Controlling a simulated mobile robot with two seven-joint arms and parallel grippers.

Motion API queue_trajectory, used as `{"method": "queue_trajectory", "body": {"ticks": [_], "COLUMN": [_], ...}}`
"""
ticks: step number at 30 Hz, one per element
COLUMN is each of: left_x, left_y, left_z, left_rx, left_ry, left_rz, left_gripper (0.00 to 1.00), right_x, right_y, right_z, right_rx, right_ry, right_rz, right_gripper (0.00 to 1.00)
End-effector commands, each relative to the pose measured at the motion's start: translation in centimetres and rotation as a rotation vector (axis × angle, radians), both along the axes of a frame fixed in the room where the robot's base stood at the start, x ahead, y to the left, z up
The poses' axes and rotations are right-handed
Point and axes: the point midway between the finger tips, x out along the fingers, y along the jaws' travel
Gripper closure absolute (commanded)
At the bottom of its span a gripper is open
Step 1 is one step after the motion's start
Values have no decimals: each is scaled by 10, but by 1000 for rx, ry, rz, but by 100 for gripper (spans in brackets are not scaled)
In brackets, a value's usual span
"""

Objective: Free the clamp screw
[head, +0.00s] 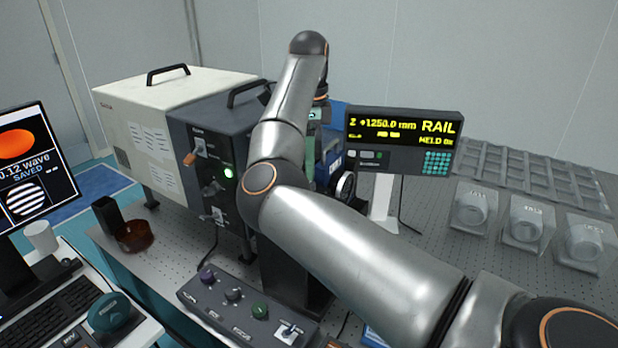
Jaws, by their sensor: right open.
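My right arm reaches in from the lower right, bends at the front of the dark instrument box, rises and turns down at the top. Its right gripper (315,114) is small and partly hidden behind the arm, just left of the display unit. It is open, and I see nothing held in it. A handwheel (345,187) with a dark rim stands below and right of the gripper, on the rail assembly. I cannot make out the clamp screw; the arm covers much of that area. My left gripper is out of view.
A readout (403,138) shows Z +1250.0 mm and RAIL. A cream and dark instrument box (135,120) stands left of the arm. A control box (235,303) with knobs is in front. Several pale mounts (525,228) and a rack (530,175) are at right. A brown dish (134,236) is at left.

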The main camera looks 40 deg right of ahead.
Motion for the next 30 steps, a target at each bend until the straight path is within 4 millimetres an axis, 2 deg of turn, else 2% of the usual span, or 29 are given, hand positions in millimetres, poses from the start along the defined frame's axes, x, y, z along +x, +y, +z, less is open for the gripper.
{"method": "queue_trajectory", "body": {"ticks": [3,9,21,30], "left_x": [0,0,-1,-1], "left_y": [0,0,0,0], "left_z": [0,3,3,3], "left_rx": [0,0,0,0], "left_ry": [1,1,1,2], "left_rz": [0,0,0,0], "left_gripper": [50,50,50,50], "right_x": [0,0,0,0], "right_y": [0,0,0,0], "right_z": [-20,-40,-46,-46], "right_rx": [-1,0,-1,0], "right_ry": [3,1,-1,0], "right_rz": [-1,-1,-1,-1], "right_gripper": [34,34,36,69]}}
